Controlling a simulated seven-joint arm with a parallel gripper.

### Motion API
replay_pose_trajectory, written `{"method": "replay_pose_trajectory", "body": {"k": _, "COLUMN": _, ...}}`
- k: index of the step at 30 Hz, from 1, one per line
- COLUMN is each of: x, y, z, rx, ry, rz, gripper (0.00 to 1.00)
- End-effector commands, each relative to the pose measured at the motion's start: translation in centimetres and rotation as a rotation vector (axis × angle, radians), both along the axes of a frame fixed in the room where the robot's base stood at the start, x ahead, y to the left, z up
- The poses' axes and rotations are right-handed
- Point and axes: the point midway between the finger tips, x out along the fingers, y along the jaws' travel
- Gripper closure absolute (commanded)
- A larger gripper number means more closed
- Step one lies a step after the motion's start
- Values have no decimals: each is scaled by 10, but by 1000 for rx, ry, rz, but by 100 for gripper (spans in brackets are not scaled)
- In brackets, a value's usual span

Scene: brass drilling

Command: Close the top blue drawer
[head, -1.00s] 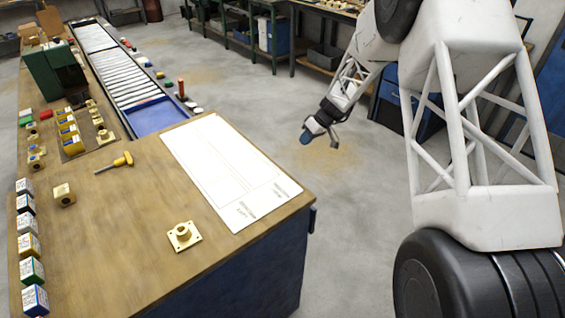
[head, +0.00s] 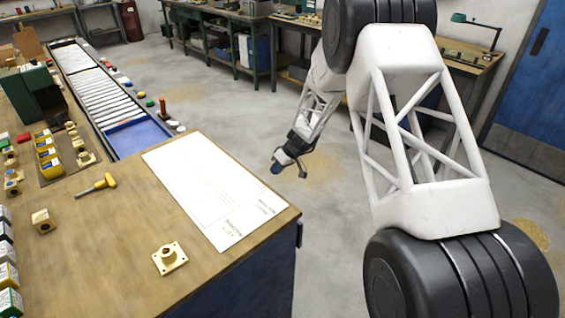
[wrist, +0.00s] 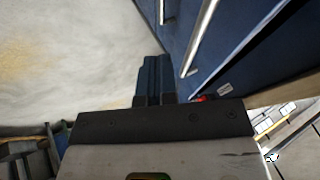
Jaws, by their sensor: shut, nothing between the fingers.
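The blue drawer cabinet (head: 245,285) stands under the wooden bench, and its drawer fronts are mostly hidden in the head view. A dark blue piece (head: 299,234) juts out just below the bench corner. In the wrist view, blue drawer fronts with long metal handles (wrist: 201,36) fill the upper right. The top drawer (wrist: 225,62) lies nearest the bench edge, and a dark gap beside it suggests it stands partly open. My gripper (head: 279,166) is beyond the bench's far right corner. In the wrist view its fingers (wrist: 153,62) are together and empty, beside the drawer fronts without clear contact.
The bench top (head: 110,240) holds a white sheet (head: 210,190), a brass flanged part (head: 170,258), a yellow-handled tool (head: 97,186) and several small boxes. A roller conveyor (head: 95,90) runs behind. Concrete floor (head: 220,110) is open beyond the bench.

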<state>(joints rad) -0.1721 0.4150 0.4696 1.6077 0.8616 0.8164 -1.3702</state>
Motion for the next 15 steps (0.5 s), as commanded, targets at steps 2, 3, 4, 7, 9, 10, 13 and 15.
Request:
{"method": "replay_pose_trajectory", "body": {"k": 2, "x": -1, "y": 7, "z": -11, "rx": -1, "ry": 1, "rz": 0, "gripper": 100}}
{"method": "replay_pose_trajectory", "body": {"k": 3, "x": -3, "y": 10, "z": -13, "rx": -1, "ry": 1, "rz": 0, "gripper": 100}}
{"method": "replay_pose_trajectory", "body": {"k": 4, "x": -7, "y": 13, "z": -13, "rx": 0, "ry": 1, "rz": 2, "gripper": 100}}
{"method": "replay_pose_trajectory", "body": {"k": 7, "x": -15, "y": 22, "z": -15, "rx": 0, "ry": -1, "rz": 1, "gripper": 100}}
{"method": "replay_pose_trajectory", "body": {"k": 9, "x": -20, "y": 26, "z": -16, "rx": 0, "ry": -1, "rz": 1, "gripper": 100}}
{"method": "replay_pose_trajectory", "body": {"k": 10, "x": -22, "y": 28, "z": -17, "rx": 0, "ry": -1, "rz": 1, "gripper": 100}}
{"method": "replay_pose_trajectory", "body": {"k": 13, "x": -26, "y": 32, "z": -18, "rx": 0, "ry": -1, "rz": 1, "gripper": 100}}
{"method": "replay_pose_trajectory", "body": {"k": 15, "x": -28, "y": 33, "z": -18, "rx": 0, "ry": 0, "rz": 0, "gripper": 100}}
